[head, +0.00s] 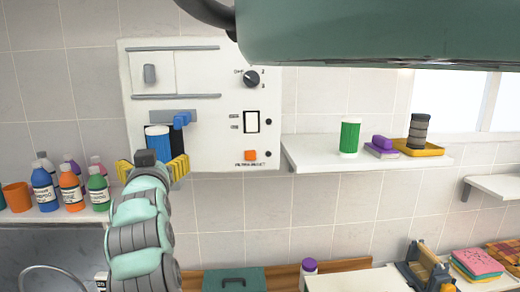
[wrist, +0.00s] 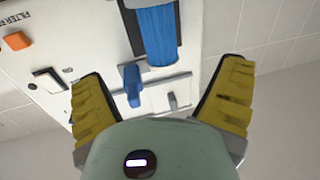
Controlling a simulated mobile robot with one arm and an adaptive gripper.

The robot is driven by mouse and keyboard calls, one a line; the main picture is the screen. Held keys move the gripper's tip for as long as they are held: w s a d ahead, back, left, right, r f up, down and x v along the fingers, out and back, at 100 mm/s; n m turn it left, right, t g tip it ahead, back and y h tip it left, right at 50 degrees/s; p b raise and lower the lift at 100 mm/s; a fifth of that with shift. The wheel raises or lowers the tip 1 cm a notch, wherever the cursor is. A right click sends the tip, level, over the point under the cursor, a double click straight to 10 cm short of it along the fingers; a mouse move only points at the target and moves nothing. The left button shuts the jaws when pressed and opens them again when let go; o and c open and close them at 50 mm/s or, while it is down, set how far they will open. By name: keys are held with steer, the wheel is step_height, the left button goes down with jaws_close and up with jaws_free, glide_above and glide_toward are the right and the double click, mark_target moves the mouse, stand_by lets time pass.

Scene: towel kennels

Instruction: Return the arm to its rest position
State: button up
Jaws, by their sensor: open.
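My gripper (head: 152,168) is raised in front of the white wall panel in the head view, its yellow fingers spread. In the wrist view, my gripper (wrist: 165,105) is open with nothing between the fingers. A blue cylinder (head: 158,139) sits on the panel just beyond the fingers, partly hidden by my gripper. It also shows in the wrist view (wrist: 157,35). A blue lever (head: 181,120) is beside it and shows in the wrist view (wrist: 133,84). I cannot tell whether a finger touches either one. My arm (head: 140,230) reaches up from the bottom of the head view.
The panel (head: 207,70) carries a dark knob (head: 251,78), a switch (head: 251,122) and an orange button (head: 250,155). Several bottles (head: 71,188) stand at left. A large green body (head: 375,32) hangs across the top right.

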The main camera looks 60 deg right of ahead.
steer(key=shift+s+a, duration=0.2)
steer(key=shift+s, duration=0.35)
